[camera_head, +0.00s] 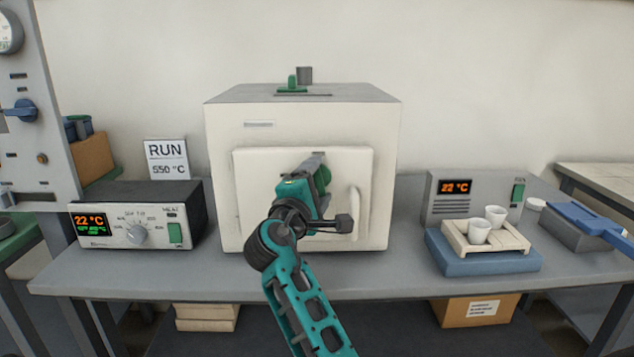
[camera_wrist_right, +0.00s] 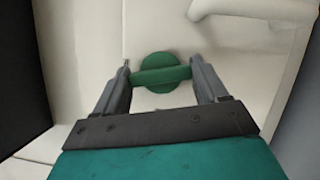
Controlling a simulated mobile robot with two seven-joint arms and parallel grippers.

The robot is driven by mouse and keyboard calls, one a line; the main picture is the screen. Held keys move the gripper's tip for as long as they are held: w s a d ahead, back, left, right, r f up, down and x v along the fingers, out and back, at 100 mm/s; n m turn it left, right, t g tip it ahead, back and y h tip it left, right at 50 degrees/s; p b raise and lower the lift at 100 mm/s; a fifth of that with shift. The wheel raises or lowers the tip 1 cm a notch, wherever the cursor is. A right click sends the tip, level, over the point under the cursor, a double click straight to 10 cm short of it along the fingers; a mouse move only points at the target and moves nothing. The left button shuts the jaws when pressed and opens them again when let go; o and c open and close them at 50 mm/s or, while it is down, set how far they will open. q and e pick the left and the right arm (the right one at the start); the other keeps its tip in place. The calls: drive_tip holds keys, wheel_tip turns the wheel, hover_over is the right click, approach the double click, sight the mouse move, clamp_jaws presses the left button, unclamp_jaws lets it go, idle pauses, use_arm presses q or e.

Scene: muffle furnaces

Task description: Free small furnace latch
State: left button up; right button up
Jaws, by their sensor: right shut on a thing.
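The small furnace (camera_head: 300,120) is a pale box on the bench, with its door (camera_head: 260,200) closed at the front. The green latch knob (camera_head: 323,177) sits on the door, mostly hidden behind my right gripper in the head view. In the right wrist view the latch (camera_wrist_right: 160,73) is a round green disc with a raised bar across it, lying level in the picture. My right gripper (camera_head: 316,168) has its two fingers at the two ends of that bar and is shut on it. The door handle (camera_head: 354,212) is a pale vertical bar right of the latch. My left gripper is out of view.
A controller box (camera_head: 137,215) reading 22 °C stands left of the furnace, below a RUN 550 °C sign (camera_head: 167,160).

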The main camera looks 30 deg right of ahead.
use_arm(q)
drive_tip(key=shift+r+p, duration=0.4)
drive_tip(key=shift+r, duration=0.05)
use_arm(e)
drive_tip(key=shift+m+g+y, duration=0.3)
drive_tip(key=shift+m+g, duration=0.1)
drive_tip(key=shift+m, duration=0.9)
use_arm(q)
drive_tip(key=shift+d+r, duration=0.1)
use_arm(e)
drive_tip(key=o, duration=1.1)
drive_tip(key=shift+c, duration=0.2)
